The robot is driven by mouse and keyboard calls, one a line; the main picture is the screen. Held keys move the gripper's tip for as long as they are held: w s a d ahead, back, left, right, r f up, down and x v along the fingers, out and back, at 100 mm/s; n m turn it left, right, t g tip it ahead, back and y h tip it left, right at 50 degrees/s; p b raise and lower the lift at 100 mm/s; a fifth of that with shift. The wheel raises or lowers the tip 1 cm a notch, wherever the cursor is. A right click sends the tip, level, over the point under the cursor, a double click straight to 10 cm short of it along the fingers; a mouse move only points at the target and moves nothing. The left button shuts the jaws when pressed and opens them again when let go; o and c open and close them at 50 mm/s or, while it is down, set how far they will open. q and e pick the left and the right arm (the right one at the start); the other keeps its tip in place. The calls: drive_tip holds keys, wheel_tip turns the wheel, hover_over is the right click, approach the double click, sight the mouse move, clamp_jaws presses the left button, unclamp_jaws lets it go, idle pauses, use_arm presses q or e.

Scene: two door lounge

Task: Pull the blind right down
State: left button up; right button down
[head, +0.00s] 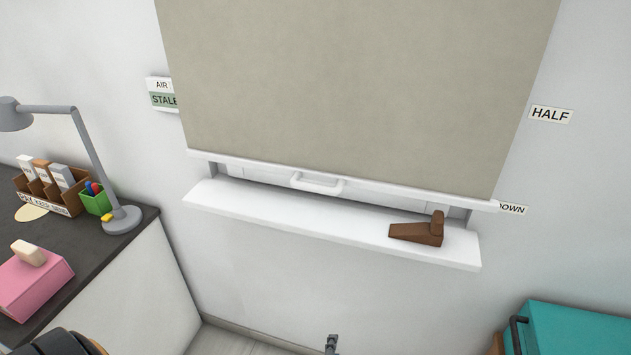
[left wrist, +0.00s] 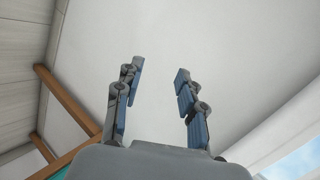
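The beige blind (head: 350,80) hangs in front of the window in the head view. Its white bottom bar (head: 400,188) is slightly tilted in the picture and hangs just above the white sill (head: 330,229), around the height of the DOWN label (head: 512,208). A white pull handle (head: 317,183) is at the middle of the bar. My left gripper (left wrist: 158,95) is open and empty in the left wrist view, with a pale wall beyond its fingers. A small grey part (head: 331,344) shows at the head view's bottom edge; I cannot tell whose it is. Nothing touches the handle.
A brown wedge (head: 418,232) lies on the sill's right part. A desk at left holds a grey lamp (head: 85,150), a green pen pot (head: 97,200) and a pink box (head: 32,285). A teal cabinet (head: 575,335) stands lower right. A HALF label (head: 551,115) is on the wall.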

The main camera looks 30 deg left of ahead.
use_arm(q)
drive_tip(key=w+a+r+t+y+p, duration=0.1)
drive_tip(key=w+r+t+y, duration=0.1)
drive_tip(key=r, duration=0.7)
drive_tip(key=w+a+r+t+y, duration=0.1)
drive_tip(key=w+r, duration=0.1)
drive_tip(key=r, duration=0.8)
drive_tip(key=n+t+y+p, duration=0.1)
drive_tip(key=n+t+y, duration=0.1)
drive_tip(key=y, duration=0.3)
approach(315, 189)
drive_tip(key=p+x, duration=0.4)
drive_tip(key=x, duration=0.5)
drive_tip(key=shift+w+a+f+p, duration=0.1)
drive_tip(key=shift+w+a+p, duration=0.1)
drive_tip(key=shift+w+p, duration=0.15)
drive_tip(key=shift+w+a, duration=0.35)
drive_tip(key=shift+w, duration=0.05)
clamp_jaws()
